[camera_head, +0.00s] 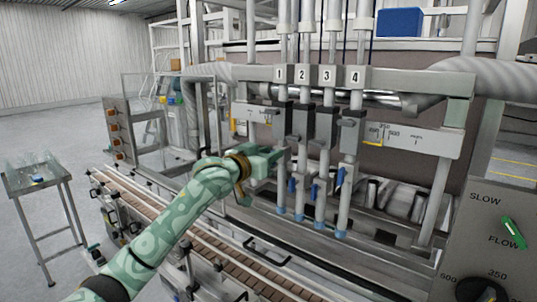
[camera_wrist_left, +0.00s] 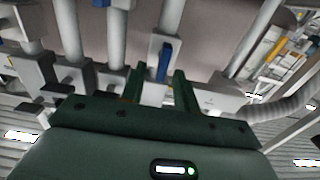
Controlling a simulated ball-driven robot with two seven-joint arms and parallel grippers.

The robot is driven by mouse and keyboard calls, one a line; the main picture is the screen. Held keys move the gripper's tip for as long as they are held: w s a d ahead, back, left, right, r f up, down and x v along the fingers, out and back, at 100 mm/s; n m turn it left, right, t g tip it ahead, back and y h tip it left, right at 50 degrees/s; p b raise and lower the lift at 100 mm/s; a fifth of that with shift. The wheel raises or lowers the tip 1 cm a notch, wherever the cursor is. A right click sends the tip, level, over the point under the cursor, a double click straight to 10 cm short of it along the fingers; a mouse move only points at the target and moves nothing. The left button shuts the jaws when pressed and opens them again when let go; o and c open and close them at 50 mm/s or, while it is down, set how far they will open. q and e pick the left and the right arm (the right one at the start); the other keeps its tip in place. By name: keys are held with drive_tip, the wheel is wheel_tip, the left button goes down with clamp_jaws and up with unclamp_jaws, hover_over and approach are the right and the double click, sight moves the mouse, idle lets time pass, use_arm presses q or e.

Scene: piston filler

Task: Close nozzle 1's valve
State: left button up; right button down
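Nozzle 1 (camera_head: 281,195) is the leftmost of the numbered filling tubes, under its number plate (camera_head: 280,74). My left gripper (camera_head: 279,156) is beside it at mid height, and its body hides nozzle 1's valve handle in the head view. In the left wrist view, a blue valve handle (camera_wrist_left: 165,62) stands upright on a grey valve body, in line with the gap between the two green fingers. The left gripper also shows there (camera_wrist_left: 160,76), with its fingers apart. I see no clear contact between fingers and handle. My right gripper is not in view.
Blue handles of nozzle 2 (camera_head: 291,185), nozzle 3 (camera_head: 314,191) and nozzle 4 (camera_head: 340,178) sit close to the right. A conveyor (camera_head: 150,207) with rails runs below my left arm. A control panel (camera_head: 490,235) stands at right. A small table (camera_head: 40,178) stands far left.

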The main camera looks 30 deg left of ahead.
use_arm(q)
clamp_jaws()
drive_tip(key=shift+s+d+f+m+p, duration=0.1)
drive_tip(key=shift+d+f+m+p, duration=0.2)
drive_tip(key=shift+m+p, duration=2.2)
drive_tip(key=shift+w+d+f+m+p, duration=0.1)
drive_tip(key=shift+d+f+m+p, duration=0.2)
drive_tip(key=shift+m+p, duration=2.25)
drive_tip(key=shift+s+d+f+m+p, duration=0.2)
drive_tip(key=shift+m+p, duration=0.95)
drive_tip(key=shift+m, duration=2.7)
drive_tip(key=shift+w+d+f, duration=0.1)
drive_tip(key=shift+f, duration=0.1)
